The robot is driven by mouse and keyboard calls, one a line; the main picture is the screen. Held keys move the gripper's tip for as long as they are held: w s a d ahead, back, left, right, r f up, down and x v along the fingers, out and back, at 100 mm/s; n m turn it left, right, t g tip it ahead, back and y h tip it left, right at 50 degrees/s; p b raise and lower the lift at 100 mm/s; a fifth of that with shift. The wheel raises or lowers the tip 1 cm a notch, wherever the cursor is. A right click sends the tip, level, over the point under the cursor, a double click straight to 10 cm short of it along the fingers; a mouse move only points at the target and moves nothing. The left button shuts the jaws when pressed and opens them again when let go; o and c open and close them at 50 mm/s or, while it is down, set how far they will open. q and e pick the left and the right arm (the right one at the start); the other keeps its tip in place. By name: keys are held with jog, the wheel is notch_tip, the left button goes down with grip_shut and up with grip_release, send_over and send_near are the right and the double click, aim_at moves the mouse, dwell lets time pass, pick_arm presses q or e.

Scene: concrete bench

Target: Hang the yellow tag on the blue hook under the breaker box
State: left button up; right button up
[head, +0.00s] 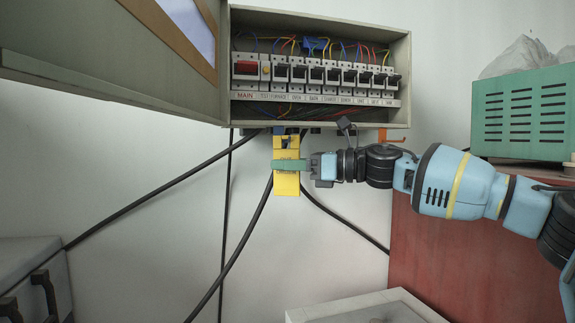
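The yellow tag (286,184) hangs upright just below the underside of the breaker box (318,112), left of its middle. My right gripper (289,165) comes in from the right, its green finger lying across the middle of the tag; it appears shut on it. A small part of the blue hook (279,130) shows at the box's lower edge, directly above the tag's top. The tag's top edge meets or overlaps the hook in this view; I cannot tell whether the hook passes through the tag. My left gripper is not in view.
The box door (130,55) stands open to the left. An orange hook (388,137) sits under the box at right. Black cables (238,240) run down behind the tag. A green vented case (522,113) stands at right, and a white tray (365,308) lies below.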

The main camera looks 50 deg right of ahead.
jog(key=shift+o, duration=0.4)
jog(key=shift+s+d, duration=0.1)
jog(key=shift+v, duration=0.95)
jog(key=v, duration=0.5)
jog(key=shift+s+d+p, duration=0.15)
jog(key=shift+s+p, duration=0.15)
jog(key=shift+p, duration=0.1)
